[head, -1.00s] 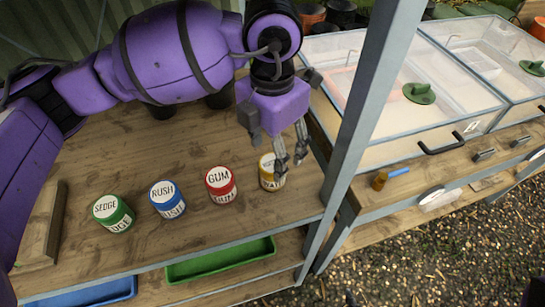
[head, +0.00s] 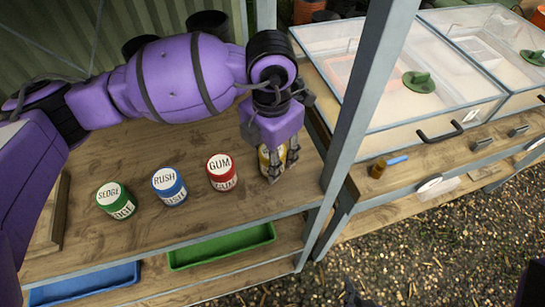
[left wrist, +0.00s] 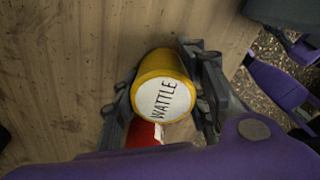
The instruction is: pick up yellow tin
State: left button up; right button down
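The yellow tin (head: 264,160) stands upright on the wooden shelf, at the right end of a row of tins. In the left wrist view its white lid (left wrist: 165,98) reads WATTLE. My left gripper (head: 281,166) points down over it, with the fingers on either side of the tin. The left wrist view also shows my left gripper (left wrist: 165,95) around the tin; the fingers are spread, close to its sides. Dark parts at the lower right edge of the head view seem to be my right arm or gripper; its fingers cannot be made out.
A red GUM tin (head: 222,174) stands just left of the yellow tin, then a blue RUSH tin (head: 169,187) and a green SEDGE tin (head: 116,201). A grey post (head: 352,110) rises close on the right. Green (head: 222,246) and blue (head: 85,286) trays sit below.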

pick_arm(q)
jog(key=c, duration=0.5)
jog(key=shift+o, duration=0.2)
jog(key=shift+r, duration=0.1)
